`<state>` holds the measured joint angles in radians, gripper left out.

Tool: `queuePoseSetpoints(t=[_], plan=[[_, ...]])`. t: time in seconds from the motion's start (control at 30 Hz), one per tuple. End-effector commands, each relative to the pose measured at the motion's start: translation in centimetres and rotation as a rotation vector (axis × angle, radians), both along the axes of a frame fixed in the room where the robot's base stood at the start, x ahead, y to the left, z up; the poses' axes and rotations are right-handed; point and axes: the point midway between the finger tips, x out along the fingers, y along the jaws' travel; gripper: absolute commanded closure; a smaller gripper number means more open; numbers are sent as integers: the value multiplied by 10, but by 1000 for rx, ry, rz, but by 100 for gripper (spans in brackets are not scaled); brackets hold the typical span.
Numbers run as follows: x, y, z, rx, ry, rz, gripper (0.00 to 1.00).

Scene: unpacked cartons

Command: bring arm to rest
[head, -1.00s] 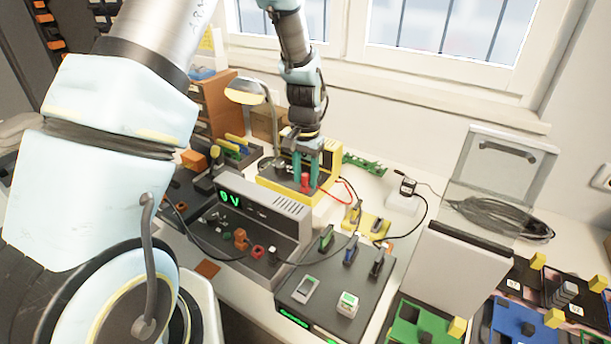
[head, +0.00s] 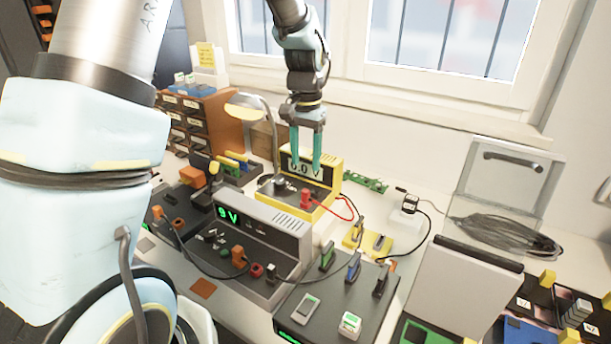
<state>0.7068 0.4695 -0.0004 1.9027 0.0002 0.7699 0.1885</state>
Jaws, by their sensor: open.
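My gripper (head: 306,162) hangs at the end of my arm in the upper middle of the head view. Its two teal fingers point down and are apart, with nothing between them. The fingers are in front of and above the yellow multimeter (head: 331,176), whose display reads about 0.0 V and is partly hidden by them. A red plug (head: 306,198) sits at the multimeter's front, below the fingertips and apart from them, with a red cable running right.
A grey power supply (head: 284,236) showing 9 V stands in front. A dark box with coloured clips (head: 335,300) is front right. A desk lamp (head: 252,105) stands close left of my gripper. A drawer cabinet (head: 205,125) is behind left, and an open-lidded case (head: 466,285) is right.

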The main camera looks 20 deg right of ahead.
Motion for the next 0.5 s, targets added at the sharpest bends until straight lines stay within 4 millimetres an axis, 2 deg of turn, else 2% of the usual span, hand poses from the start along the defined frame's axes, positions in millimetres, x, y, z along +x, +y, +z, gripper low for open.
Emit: queuePoseSetpoints(t=[0.17,0.27,0.37,0.47,0.5], plan=[[0,0,8,-1,-1,1,44],[2,14,10,-3,-4,31,44],[7,54,13,-13,-16,124,44],[4,116,16,-29,-37,276,44],[-1,143,17,-35,-47,345,44]])
